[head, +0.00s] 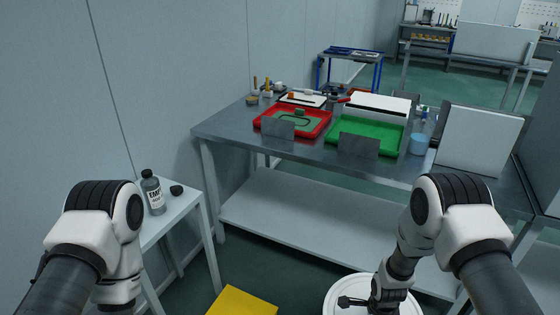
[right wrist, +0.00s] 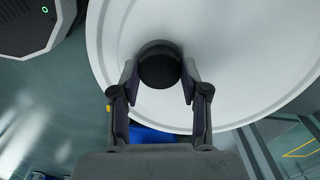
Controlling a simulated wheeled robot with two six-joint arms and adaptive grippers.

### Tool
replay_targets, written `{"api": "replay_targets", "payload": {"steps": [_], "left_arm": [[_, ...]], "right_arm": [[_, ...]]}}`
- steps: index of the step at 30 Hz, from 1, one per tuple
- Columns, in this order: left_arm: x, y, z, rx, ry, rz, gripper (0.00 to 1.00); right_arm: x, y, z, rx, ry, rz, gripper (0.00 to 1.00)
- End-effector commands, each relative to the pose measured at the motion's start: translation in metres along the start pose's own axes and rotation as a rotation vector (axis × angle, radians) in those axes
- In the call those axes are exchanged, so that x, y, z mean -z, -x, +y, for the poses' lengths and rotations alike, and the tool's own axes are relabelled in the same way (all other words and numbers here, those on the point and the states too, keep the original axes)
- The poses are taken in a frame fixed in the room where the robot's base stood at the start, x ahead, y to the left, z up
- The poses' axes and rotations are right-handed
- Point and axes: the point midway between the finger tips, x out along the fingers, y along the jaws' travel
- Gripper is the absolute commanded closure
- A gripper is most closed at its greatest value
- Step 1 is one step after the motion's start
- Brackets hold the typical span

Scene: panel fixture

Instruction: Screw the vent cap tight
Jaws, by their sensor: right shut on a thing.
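The vent cap (right wrist: 158,66) is a round black ribbed cap on a large white round lid (right wrist: 235,60) in the right wrist view. My right gripper (right wrist: 160,78) is shut on the cap, with one finger on each side of it. Whether the cap is fully seated cannot be seen. In the head view the white lid (head: 335,299) is at the bottom right of centre, with my right gripper (head: 376,300) over it; the cap cannot be made out clearly there. My left arm shows at the lower left, but its gripper is out of view.
A small side table at left holds a labelled grey bottle (head: 153,195) and a loose black cap (head: 176,190). A metal workbench (head: 232,130) carries a red tray (head: 262,126), a green tray (head: 395,148) and a bottle of blue liquid (head: 419,142). A yellow object (head: 243,303) is low in front.

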Motion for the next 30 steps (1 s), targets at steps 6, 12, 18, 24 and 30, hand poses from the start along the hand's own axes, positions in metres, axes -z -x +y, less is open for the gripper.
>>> {"api": "replay_targets", "payload": {"steps": [6,12,18,24,30], "left_arm": [[0.0000,0.0000,0.0000,0.000,0.000,0.000,0.61],[0.0000,0.0013,0.0000,0.000,0.000,0.000,0.61],[0.0000,0.0011,0.0000,0.000,0.000,0.000,0.61],[0.0000,0.0019,0.0000,0.000,0.000,0.000,0.61],[0.0000,0.0024,0.0000,0.000,0.000,0.000,0.61]], "right_arm": [[0.0001,-0.0001,0.0004,-0.001,-0.009,0.000,0.94],[0.0001,0.0000,0.0006,-0.001,-0.263,0.000,0.94],[0.0001,-0.0002,0.0006,-0.001,-0.299,0.000,0.94],[0.0000,0.0001,0.0007,-0.001,-0.442,0.000,0.94],[0.0000,0.0001,0.0007,-0.001,-0.618,0.001,0.94]]}}
